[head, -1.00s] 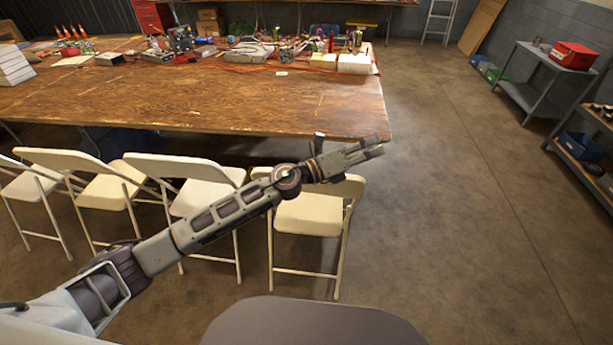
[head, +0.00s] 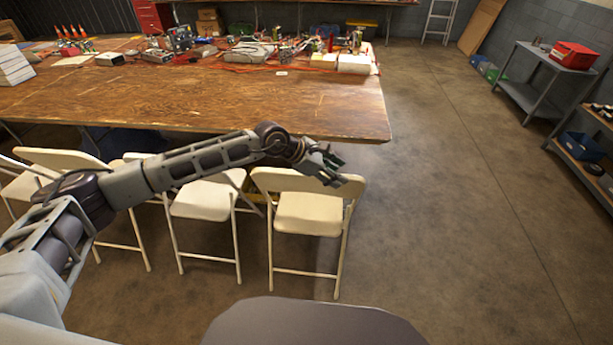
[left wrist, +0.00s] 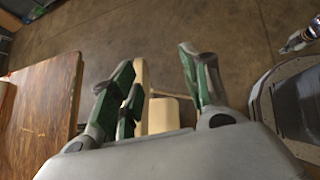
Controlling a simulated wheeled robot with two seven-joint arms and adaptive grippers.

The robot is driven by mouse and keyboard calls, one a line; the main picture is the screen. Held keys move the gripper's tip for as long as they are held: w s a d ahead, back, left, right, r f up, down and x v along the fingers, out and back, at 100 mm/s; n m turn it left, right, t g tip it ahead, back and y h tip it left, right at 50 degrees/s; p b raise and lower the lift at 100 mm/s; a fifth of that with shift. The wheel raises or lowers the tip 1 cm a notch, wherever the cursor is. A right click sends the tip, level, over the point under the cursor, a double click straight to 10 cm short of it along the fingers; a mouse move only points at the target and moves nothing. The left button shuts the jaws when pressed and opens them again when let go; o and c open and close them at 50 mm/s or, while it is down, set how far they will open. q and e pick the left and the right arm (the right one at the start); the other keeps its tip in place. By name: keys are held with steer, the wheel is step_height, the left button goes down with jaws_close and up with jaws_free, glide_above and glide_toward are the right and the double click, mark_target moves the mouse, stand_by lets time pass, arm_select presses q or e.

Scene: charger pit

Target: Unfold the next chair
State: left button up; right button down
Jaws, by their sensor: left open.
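Several cream folding chairs stand unfolded in a row along the table's near side. The rightmost chair (head: 308,220) has its seat down and its legs spread. A second chair (head: 203,200) stands left of it, partly behind my left arm. My left gripper (head: 333,168) is open and empty at the top of the rightmost chair's backrest; I cannot tell if it touches. In the left wrist view its fingers (left wrist: 155,85) are spread, with the cream chair (left wrist: 167,116) below and between them. A part that looks like my right gripper (left wrist: 300,39) shows at that view's edge, too small to read.
The large wooden table (head: 200,105) holds tools and cables at its far side. A grey cart (head: 545,75) with a red box (head: 575,55) and a shelf (head: 592,165) stand at the right. The floor right of the chairs is clear.

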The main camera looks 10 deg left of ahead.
mark_target(307, 182)
arm_select(q)
steer(key=w+a+m+y, duration=0.1)
steer(key=w+a+y, duration=0.1)
steer(key=a, duration=0.5)
steer(key=w+a+m+t+y, duration=0.1)
steer(key=w+a+y, duration=0.2)
steer(key=a, duration=0.3)
steer(key=shift+w+a+f+y, duration=0.15)
steer(key=shift+a+f+y, duration=0.2)
steer(key=shift+a+y, duration=0.05)
steer(key=shift+d+f, duration=0.1)
steer(key=shift+f, duration=0.05)
arm_select(e)
steer(key=shift+f, duration=0.1)
